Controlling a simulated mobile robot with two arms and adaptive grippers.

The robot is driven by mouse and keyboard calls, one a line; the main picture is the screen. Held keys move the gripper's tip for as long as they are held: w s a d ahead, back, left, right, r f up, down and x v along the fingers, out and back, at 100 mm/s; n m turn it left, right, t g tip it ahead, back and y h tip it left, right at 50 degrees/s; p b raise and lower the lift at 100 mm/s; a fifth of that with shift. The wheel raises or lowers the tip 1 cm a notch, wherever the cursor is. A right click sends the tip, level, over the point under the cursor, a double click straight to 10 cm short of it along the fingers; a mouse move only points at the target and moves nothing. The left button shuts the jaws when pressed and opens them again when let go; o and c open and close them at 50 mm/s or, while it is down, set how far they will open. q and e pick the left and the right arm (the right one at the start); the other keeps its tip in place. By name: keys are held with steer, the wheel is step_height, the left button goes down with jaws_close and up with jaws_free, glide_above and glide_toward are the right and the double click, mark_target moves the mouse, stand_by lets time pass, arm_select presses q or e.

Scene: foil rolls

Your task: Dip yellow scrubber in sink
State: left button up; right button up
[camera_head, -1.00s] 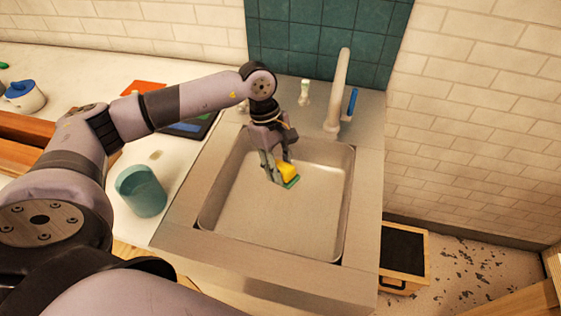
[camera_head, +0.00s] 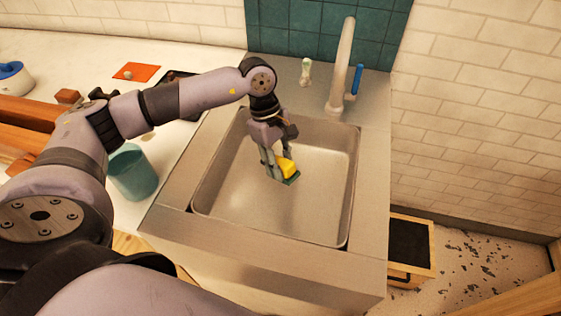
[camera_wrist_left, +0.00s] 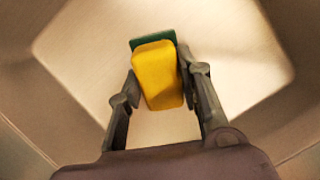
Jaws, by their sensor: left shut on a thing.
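The yellow scrubber (camera_head: 287,167) has a green pad on one face. My left gripper (camera_head: 277,170) is shut on it and holds it over the sink basin (camera_head: 240,205). In the left wrist view the scrubber (camera_wrist_left: 158,76) sits between the two fingers of the gripper (camera_wrist_left: 160,95), with its green edge at the far end. The pale basin floor (camera_wrist_left: 95,40) shows behind it. Whether the scrubber touches the basin floor I cannot tell. No water is clearly visible. My right gripper is not in view.
A faucet (camera_head: 341,70) with a blue handle (camera_head: 355,80) stands behind the basin. A teal cup (camera_head: 133,174) stands on the counter left of the sink. An orange flat piece (camera_head: 137,72) lies farther back. A wooden box (camera_head: 408,248) is on the floor at right.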

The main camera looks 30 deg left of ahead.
mark_target(280, 162)
arm_select(q)
steer(key=shift+r, duration=0.25)
step_height(280, 162, up, 2)
steer(key=shift+r+p, duration=0.1)
steer(key=shift+p, duration=0.55)
steer(key=shift+r+p, duration=1.35)
steer(key=shift+r, duration=2.05)
steer(key=shift+r, duration=0.1)
